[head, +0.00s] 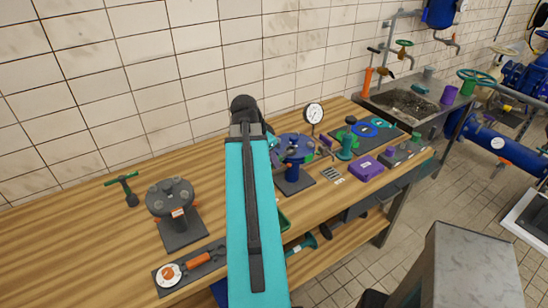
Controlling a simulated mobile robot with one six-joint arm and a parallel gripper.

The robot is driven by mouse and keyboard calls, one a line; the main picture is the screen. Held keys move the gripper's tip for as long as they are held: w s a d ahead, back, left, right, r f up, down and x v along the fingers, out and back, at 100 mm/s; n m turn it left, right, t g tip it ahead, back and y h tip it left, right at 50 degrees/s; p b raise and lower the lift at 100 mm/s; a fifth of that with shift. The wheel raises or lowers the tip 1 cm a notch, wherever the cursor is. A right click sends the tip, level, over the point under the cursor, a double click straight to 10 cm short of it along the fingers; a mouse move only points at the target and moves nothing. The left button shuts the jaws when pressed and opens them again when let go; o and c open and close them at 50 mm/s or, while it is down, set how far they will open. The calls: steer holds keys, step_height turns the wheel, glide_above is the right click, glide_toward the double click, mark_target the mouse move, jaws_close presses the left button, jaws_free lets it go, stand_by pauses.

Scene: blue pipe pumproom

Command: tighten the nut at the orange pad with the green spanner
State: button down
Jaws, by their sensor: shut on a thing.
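My teal arm reaches up the middle of the head view and ends in a dark wrist joint over the bench. My gripper is hidden behind the arm, so what it holds does not show. A blue flanged stand (293,173) stands just right of the arm, with coloured pads around its round top. The arm covers its left part. I cannot make out an orange pad or its nut there. I cannot pick out the green spanner for certain.
A dark flanged stand (172,205) is left of the arm, with a tray holding an orange-handled tool (199,260) in front. A dial gauge (314,113), a purple box (366,169) and a sink (408,103) are to the right. The bench's far left is clear.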

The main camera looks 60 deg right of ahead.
steer(key=shift+s+a+f+b, duration=0.15)
steer(key=shift+f+b, duration=0.15)
steer(key=shift+f, duration=0.45)
steer(key=shift+d+r+p, duration=0.2)
steer(key=shift+r+p, duration=0.15)
steer(key=shift+r, duration=0.15)
steer(key=shift+r, duration=0.1)
stand_by(0.4)
steer(key=shift+a, duration=0.65)
stand_by(0.4)
steer(key=shift+a, duration=0.6)
steer(key=shift+r+p, duration=0.35)
steer(key=shift+r, duration=0.05)
stand_by(0.9)
